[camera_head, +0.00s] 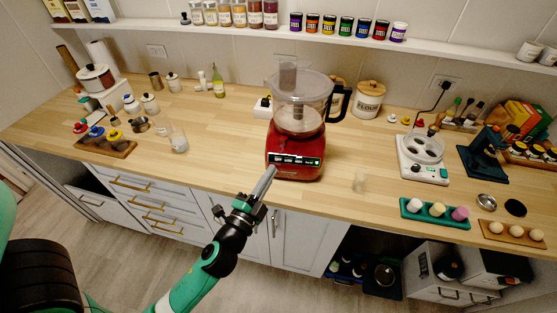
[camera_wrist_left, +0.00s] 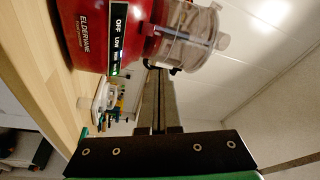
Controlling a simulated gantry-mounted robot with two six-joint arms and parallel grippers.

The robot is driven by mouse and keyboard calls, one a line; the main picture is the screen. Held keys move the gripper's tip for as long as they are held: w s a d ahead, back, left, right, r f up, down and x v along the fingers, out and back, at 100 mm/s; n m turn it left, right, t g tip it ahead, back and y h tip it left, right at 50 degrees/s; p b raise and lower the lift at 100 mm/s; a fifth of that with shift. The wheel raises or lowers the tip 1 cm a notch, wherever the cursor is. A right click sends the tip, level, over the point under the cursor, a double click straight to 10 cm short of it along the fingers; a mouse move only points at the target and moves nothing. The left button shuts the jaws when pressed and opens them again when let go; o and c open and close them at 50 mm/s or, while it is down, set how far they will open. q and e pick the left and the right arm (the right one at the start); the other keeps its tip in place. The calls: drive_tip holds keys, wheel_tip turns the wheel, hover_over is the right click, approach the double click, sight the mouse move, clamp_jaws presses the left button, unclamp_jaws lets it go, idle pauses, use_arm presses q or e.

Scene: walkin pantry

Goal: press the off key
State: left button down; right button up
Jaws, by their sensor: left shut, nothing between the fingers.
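A red food processor (camera_head: 293,150) with a clear bowl stands upright near the counter's front edge. Its front has a dark key panel (camera_head: 294,160). In the left wrist view the processor (camera_wrist_left: 90,35) is turned sideways, and the off key (camera_wrist_left: 118,22) is labelled OFF at the upper end of its panel, with a green light at the lower end. My left gripper (camera_head: 272,171) is shut and empty, with its tips close to the panel's left end; I cannot tell whether they touch. Its fingers also show in the left wrist view (camera_wrist_left: 158,75). My right gripper is not in view.
A glass jar (camera_head: 179,142) stands to the left. The counter just left of the processor is clear.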

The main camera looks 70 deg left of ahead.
use_arm(q)
drive_tip(key=b, duration=0.2)
approach(282, 153)
wheel_tip(282, 153, up, 2)
drive_tip(key=w, duration=0.2)
drive_tip(key=shift+w+a+f, duration=0.1)
drive_tip(key=shift+w+a, duration=0.15)
drive_tip(key=shift+a, duration=0.3)
drive_tip(key=shift+w+a+f, duration=0.1)
drive_tip(key=shift+w+a, duration=0.2)
drive_tip(key=shift+a, duration=0.25)
idle(0.8)
drive_tip(key=shift+w+a+f, duration=0.2)
drive_tip(key=shift+a, duration=0.1)
drive_tip(key=shift+w+a+f, duration=0.15)
drive_tip(key=shift+a+f, duration=0.05)
drive_tip(key=shift+a, duration=0.05)
idle(0.7)
drive_tip(key=shift+d+r, duration=0.1)
drive_tip(key=shift+s+d+r, duration=0.35)
drive_tip(key=shift+d, duration=0.15)
idle(0.4)
